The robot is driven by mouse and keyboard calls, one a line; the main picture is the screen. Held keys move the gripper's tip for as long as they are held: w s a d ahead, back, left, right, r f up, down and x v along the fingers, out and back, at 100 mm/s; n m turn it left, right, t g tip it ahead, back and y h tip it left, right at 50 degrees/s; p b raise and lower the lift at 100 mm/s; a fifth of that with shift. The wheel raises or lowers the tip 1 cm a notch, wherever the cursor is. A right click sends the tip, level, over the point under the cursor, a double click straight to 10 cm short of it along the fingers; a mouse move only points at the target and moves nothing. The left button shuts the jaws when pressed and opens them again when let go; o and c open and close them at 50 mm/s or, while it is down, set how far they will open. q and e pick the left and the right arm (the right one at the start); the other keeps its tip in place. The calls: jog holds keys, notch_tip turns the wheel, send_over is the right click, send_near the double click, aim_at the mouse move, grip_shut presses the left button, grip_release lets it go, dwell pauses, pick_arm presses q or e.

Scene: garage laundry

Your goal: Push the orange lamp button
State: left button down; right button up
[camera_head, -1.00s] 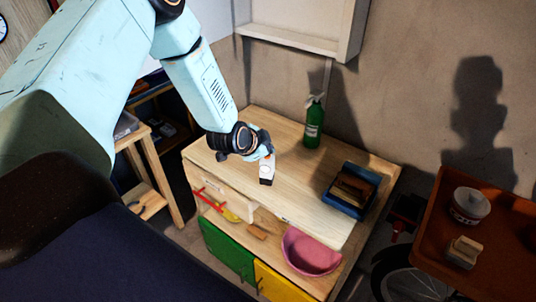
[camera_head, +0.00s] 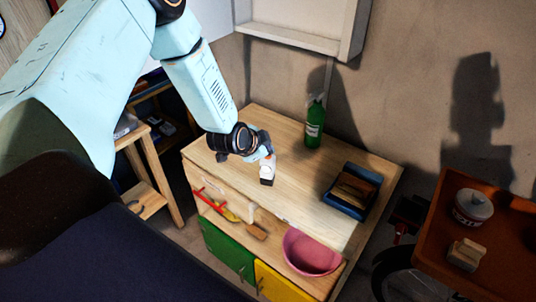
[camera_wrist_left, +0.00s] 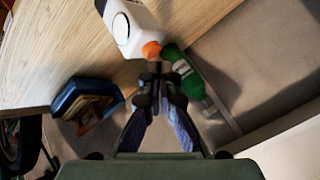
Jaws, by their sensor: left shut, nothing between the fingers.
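The lamp is a small white block (camera_head: 267,173) on the wooden cabinet top, just below my left gripper (camera_head: 262,152) in the head view. In the left wrist view the white lamp (camera_wrist_left: 130,24) shows at the top, with a dark ring on its side. Its orange button (camera_wrist_left: 151,50) faces my left gripper (camera_wrist_left: 157,72). The fingers are shut and empty, with their tips right at the button. I cannot tell whether they touch it. In the head view the gripper partly hides the button. My right gripper is out of view.
A green spray bottle (camera_head: 315,122) stands behind the lamp. A blue tray (camera_head: 347,206) with brown items lies to the right. A pink bowl (camera_head: 311,251) sits at the cabinet front. An orange cart (camera_head: 430,245) stands at far right. Cabinet top between lamp and tray is clear.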

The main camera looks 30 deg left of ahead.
pick_arm(q)
jog(key=shift+s+d+f, duration=0.1)
jog(key=shift+s+d, duration=0.1)
jog(key=shift+s, duration=0.05)
jog(key=shift+w+a+f, duration=0.15)
jog(key=shift+w+f, duration=0.05)
jog(key=shift+s, duration=0.2)
jog(key=shift+w+f, duration=0.15)
jog(key=shift+f, duration=0.05)
jog(key=shift+r, duration=0.1)
jog(key=shift+r+p, duration=0.3)
jog(key=shift+r, duration=0.1)
jog(key=shift+r+p, duration=0.3)
jog(key=shift+p, duration=0.05)
